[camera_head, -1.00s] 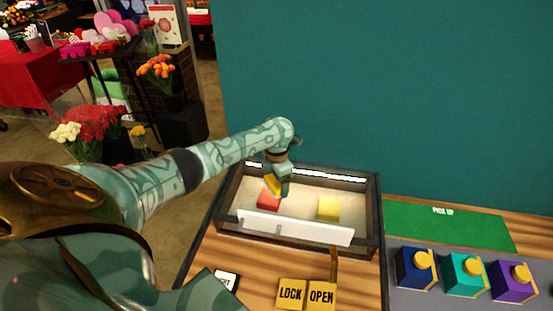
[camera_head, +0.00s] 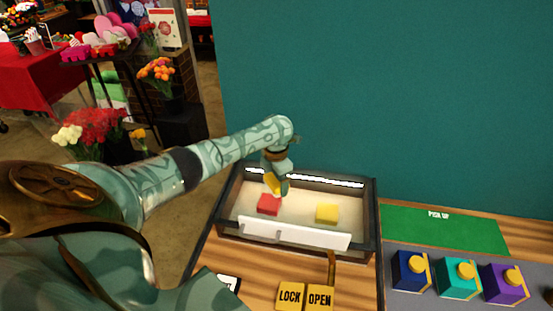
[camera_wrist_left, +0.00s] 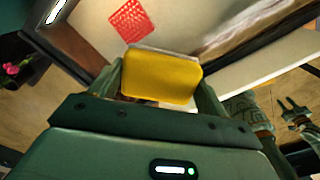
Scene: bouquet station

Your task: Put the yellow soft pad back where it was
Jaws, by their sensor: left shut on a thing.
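My left gripper (camera_head: 276,188) is over the left part of an open-topped, dark-framed box (camera_head: 375,215). It is shut on a yellow block-like pad (camera_wrist_left: 163,77), which fills the space between the fingers in the left wrist view. The held pad also shows at the fingertips in the head view (camera_head: 271,184). Below it, a red square (camera_head: 268,207) lies on the pale box floor; it looks hatched in the left wrist view (camera_wrist_left: 131,20). A second yellow square (camera_head: 327,214) lies to its right. A pronged part (camera_wrist_left: 296,114) in the left wrist view may be my right gripper; its jaws are unclear.
A white panel (camera_head: 294,235) runs along the box's front. LOCK (camera_head: 290,296) and OPEN (camera_head: 319,297) plates lie before it. A green PICK UP mat (camera_head: 445,229) and navy (camera_head: 408,272), teal (camera_head: 457,278) and purple (camera_head: 502,285) blocks are to the right.

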